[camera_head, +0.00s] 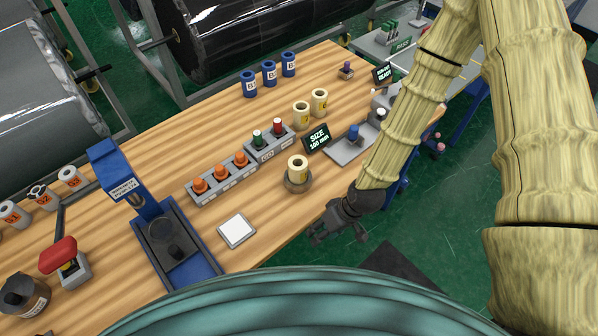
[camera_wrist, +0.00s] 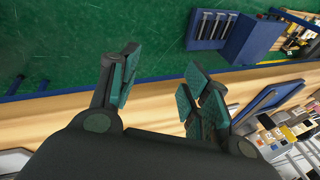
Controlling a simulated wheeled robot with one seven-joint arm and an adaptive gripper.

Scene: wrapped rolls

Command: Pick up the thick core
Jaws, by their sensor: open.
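A cream core (camera_head: 298,168) with a yellow label stands upright on a round brown base (camera_head: 297,184) beside the size display. Two similar cream cores, one (camera_head: 301,114) left of the other (camera_head: 319,101), stand upright behind the display. Three blue cores (camera_head: 269,73) stand in a row at the back. Which one is the thick core I cannot tell for certain. My gripper (camera_head: 338,240) is open and empty at the front edge of the table, below and right of the cream core on the base. The wrist view shows its spread fingers (camera_wrist: 160,68) with nothing between them.
A size display (camera_head: 317,137) reads 100 mm. Grey racks with orange (camera_head: 221,178) and green and red plugs (camera_head: 268,142) stand left of the base.

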